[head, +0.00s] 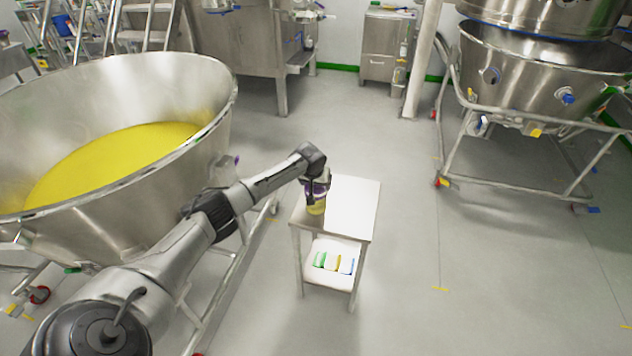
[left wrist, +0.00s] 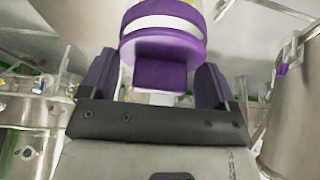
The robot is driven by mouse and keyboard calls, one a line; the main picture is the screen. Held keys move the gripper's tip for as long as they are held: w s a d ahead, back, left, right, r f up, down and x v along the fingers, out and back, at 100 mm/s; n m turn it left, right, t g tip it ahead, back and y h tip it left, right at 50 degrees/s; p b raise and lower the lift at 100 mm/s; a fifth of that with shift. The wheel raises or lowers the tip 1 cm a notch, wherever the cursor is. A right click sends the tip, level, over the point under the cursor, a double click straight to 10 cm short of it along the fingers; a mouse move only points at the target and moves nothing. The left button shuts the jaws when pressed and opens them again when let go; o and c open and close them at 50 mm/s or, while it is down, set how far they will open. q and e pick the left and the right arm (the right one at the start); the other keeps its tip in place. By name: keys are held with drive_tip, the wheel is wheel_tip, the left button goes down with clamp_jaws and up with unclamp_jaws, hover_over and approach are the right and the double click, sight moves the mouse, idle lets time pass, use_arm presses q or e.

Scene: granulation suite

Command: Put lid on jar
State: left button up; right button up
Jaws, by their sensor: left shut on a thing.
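A small jar with yellow contents (head: 316,208) stands near the left edge of a small steel table (head: 352,205). My left gripper (head: 318,184) is directly over the jar, pointing down. It is shut on the purple lid, which fills the space beyond the fingers in the left wrist view (left wrist: 160,72). The purple lid shows as curved bands with a white band between them. A trace of yellow shows at the top edge of that view. I cannot tell whether the lid touches the jar's rim. My right gripper is not in view.
A large steel bowl (head: 205,165) of yellow powder stands on a wheeled frame left of the table. The table's lower shelf (head: 327,282) holds several coloured items. A wheeled steel vessel (head: 535,75) stands at the right. The floor right of the table is clear.

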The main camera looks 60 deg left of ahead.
use_arm(q)
drive_tip(key=shift+f, duration=0.4)
drive_tip(key=o, duration=0.8)
drive_tip(key=shift+c, duration=0.2)
drive_tip(key=shift+s+r, duration=0.1)
drive_tip(key=shift+r, duration=0.4)
drive_tip(key=p+v, duration=0.5)
drive_tip(key=v, duration=0.8)
drive_tip(key=shift+d+f, duration=0.1)
